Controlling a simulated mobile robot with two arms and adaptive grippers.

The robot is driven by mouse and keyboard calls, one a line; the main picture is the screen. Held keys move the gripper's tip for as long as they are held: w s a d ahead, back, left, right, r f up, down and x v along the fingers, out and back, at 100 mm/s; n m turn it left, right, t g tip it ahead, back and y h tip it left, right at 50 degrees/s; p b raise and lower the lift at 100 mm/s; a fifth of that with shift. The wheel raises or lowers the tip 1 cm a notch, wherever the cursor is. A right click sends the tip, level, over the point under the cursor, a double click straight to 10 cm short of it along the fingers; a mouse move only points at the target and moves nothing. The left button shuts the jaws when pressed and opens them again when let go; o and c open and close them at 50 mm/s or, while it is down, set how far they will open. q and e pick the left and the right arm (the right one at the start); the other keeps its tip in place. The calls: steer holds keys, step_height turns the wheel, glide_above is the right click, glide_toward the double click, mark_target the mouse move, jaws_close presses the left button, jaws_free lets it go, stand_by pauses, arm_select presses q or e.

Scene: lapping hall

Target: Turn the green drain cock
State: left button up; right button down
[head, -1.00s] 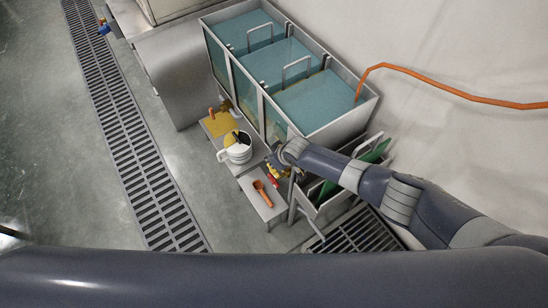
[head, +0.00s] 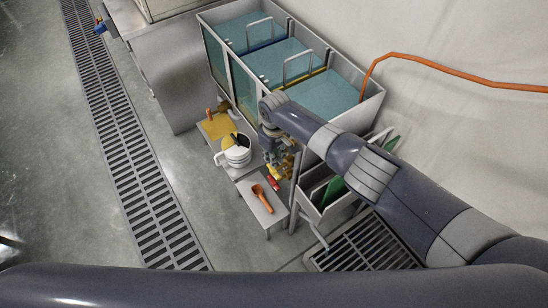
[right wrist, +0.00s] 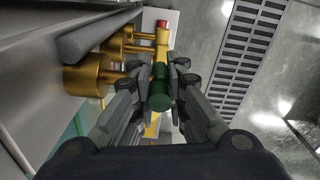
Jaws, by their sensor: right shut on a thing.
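The green drain cock (right wrist: 159,92) is in the middle of the right wrist view, a rounded green handle by a brass pipe fitting. My right gripper (right wrist: 161,80) is shut on it, with one finger on each side. In the head view my right gripper (head: 279,158) is in front of the tank, at its lower front side, and hides the green cock there. Other brass cocks (right wrist: 88,76) stick out of the tank side at the left of the wrist view. My left gripper is not in view.
The three-part tank (head: 368,105) holds teal liquid. A steel bin (head: 325,207) with green sheets stands beside the tank. Open floor lies left, beyond a drain grate (head: 125,150).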

steer(key=c, duration=1.6)
jaws_free()
steer(key=shift+a+r, duration=0.1)
steer(key=shift+o, duration=0.2)
steer(key=shift+w+f, duration=0.15)
steer(key=shift+f, duration=0.05)
steer(key=shift+r, duration=0.6)
steer(key=r, duration=1)
steer(key=shift+d+r, duration=0.2)
steer(key=shift+r, duration=0.2)
steer(key=shift+f, duration=0.1)
